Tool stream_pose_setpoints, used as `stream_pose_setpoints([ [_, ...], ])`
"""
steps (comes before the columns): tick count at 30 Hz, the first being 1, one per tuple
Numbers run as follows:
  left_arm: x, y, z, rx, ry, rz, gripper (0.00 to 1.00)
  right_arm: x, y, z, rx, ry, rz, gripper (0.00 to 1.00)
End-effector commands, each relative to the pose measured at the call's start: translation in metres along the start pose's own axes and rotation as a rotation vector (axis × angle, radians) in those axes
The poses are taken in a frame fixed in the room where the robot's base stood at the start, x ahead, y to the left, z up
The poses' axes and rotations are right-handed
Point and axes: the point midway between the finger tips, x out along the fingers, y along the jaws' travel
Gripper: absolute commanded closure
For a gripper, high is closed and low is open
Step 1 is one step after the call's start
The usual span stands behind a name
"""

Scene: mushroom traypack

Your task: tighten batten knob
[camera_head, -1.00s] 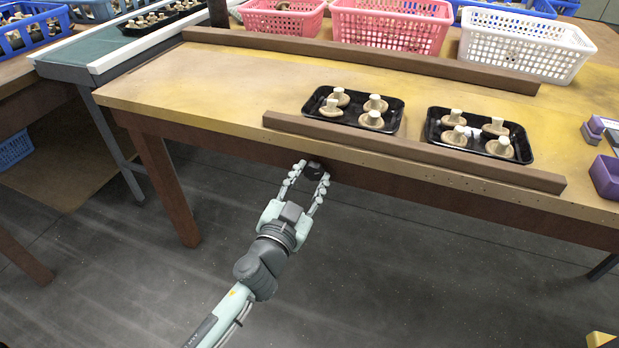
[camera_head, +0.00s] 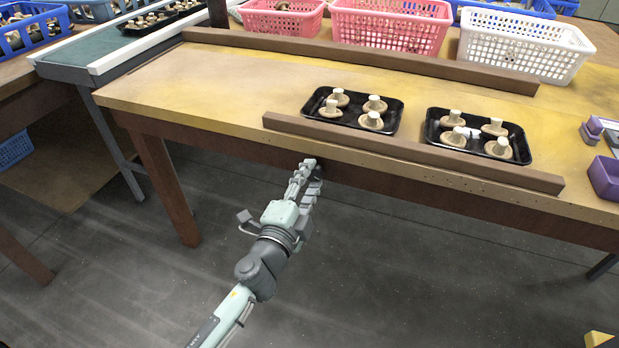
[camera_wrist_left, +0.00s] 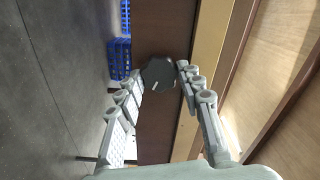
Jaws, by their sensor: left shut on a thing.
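The dark, faceted batten knob (camera_wrist_left: 160,72) shows between my left fingertips in the left wrist view, against the brown front of the table. My left gripper (camera_head: 309,170) is shut on it, just under the table's front edge; the wrist view shows one finger on each side of the knob (camera_wrist_left: 162,76). In the head view the fingers largely hide the knob. The brown front batten (camera_head: 410,151) lies along the table's front edge, above and to the right of the gripper. My right gripper is not in view.
Two black trays of mushrooms (camera_head: 398,122) (camera_head: 430,133) stand behind the front batten. A rear batten (camera_head: 350,58) runs before pink baskets (camera_head: 390,28) and a white basket (camera_head: 525,50).

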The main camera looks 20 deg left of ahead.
Motion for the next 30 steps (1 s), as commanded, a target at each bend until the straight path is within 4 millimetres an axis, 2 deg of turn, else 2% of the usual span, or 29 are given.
stream_pose_setpoints([
  [11, 0.0, 0.0, 0.0, 0.358, 0.001, 0.001, 0.92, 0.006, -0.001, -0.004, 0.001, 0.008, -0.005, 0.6],
  [30, 0.0, 0.0, 0.0, 0.967, 0.002, 0.0, 0.92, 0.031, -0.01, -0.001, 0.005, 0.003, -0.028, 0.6],
])
